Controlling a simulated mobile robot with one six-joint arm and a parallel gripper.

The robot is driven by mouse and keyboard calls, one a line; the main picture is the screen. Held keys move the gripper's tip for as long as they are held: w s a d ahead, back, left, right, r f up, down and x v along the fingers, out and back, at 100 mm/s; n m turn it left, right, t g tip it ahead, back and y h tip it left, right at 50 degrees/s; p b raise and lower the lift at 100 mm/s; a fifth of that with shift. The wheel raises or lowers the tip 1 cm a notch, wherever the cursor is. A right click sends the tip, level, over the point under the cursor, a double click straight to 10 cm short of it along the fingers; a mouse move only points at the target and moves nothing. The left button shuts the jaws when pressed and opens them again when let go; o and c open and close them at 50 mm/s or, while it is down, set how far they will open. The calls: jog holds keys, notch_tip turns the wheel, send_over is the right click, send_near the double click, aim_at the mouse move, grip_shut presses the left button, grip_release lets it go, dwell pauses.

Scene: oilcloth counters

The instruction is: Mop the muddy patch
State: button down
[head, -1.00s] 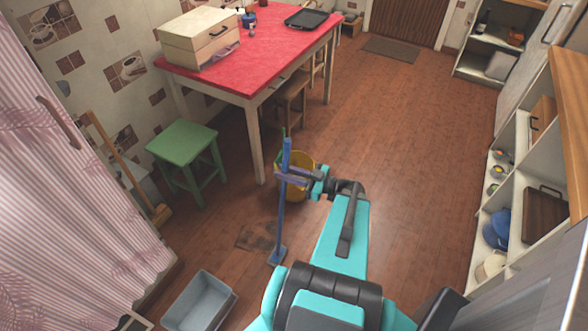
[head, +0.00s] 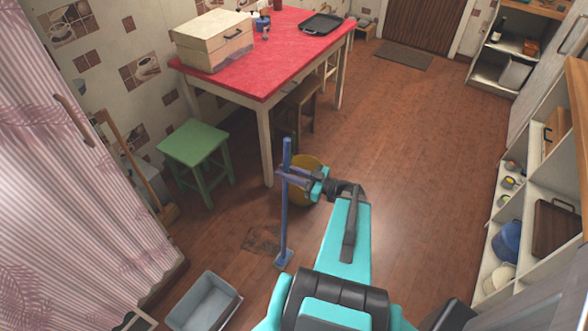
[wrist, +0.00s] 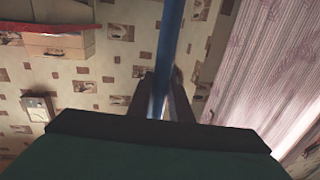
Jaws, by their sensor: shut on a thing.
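A blue mop (head: 284,225) stands nearly upright in the head view, with its small flat head (head: 284,260) low at the floor. My gripper (head: 288,178) is shut on the upper part of its handle. In the wrist view the blue handle (wrist: 171,40) runs up between the two dark fingers (wrist: 160,95). The dark muddy patch (head: 262,240) lies on the brown floor just left of the mop head. I cannot tell whether the mop head touches the floor or overlaps the patch edge.
A grey basin (head: 204,304) stands in front of the patch. A yellow bucket (head: 306,182) is partly hidden behind my gripper. A green stool (head: 195,146) and red-topped table (head: 290,55) stand behind. A broom (head: 138,165) leans at the left wall. Floor to the right is clear.

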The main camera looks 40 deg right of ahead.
jog(key=shift+d+x, duration=0.15)
jog(key=shift+x, duration=0.65)
jog(key=shift+d+x, duration=0.1)
jog(key=shift+x, duration=0.65)
jog(key=shift+w+r, duration=0.1)
jog(key=shift+d+x, duration=0.1)
jog(key=shift+x, duration=1.05)
jog(key=shift+d+x, duration=0.15)
jog(key=shift+x, duration=0.95)
jog(key=shift+w, duration=0.2)
jog(key=shift+f+x, duration=0.2)
jog(key=shift+x, duration=1.95)
jog(key=shift+d, duration=0.15)
jog(key=shift+w, duration=0.2)
